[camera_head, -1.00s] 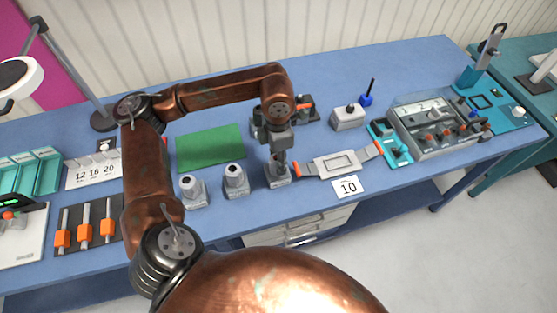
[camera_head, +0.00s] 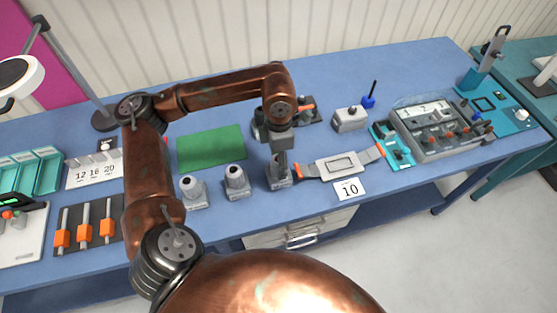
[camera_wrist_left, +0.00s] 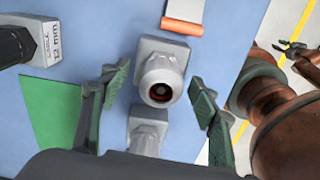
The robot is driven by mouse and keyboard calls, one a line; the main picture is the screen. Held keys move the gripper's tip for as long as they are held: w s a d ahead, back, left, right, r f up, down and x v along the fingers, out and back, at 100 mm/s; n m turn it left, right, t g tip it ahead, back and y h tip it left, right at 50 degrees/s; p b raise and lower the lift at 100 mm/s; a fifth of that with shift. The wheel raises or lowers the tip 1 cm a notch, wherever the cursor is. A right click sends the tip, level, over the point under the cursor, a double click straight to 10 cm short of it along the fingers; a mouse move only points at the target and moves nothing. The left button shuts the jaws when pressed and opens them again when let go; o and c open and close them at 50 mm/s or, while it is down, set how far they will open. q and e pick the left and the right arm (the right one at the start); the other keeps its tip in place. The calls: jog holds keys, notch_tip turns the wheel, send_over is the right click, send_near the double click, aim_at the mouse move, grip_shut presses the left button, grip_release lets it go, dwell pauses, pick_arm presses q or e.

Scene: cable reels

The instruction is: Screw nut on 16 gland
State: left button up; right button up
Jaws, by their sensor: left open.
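Three grey glands on square bases stand in a row near the front of the table. The left gland (camera_head: 192,190) and middle gland (camera_head: 236,181) are in clear view. The right-hand gland (camera_head: 279,178) is partly hidden by my left gripper (camera_head: 280,160), which points down over it. In the left wrist view, my left gripper (camera_wrist_left: 158,98) is open and empty. A gland (camera_wrist_left: 162,76) with a dark round opening, reddish inside, lies between its fingers, clear of both. A second gland (camera_wrist_left: 149,128) shows below it. I cannot read sizes on the glands.
A green mat (camera_head: 211,146) lies behind the glands. A grey strap holder with orange ends (camera_head: 340,165) and a "10" card (camera_head: 348,189) lie to the right. In the wrist view, a "cable 12 mm" block (camera_wrist_left: 50,42) is at left; my right gripper (camera_wrist_left: 292,50) appears small at right.

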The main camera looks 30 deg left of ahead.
pick_arm(q)
notch_tip(320, 180, up, 11)
jog(key=shift+r, duration=0.35)
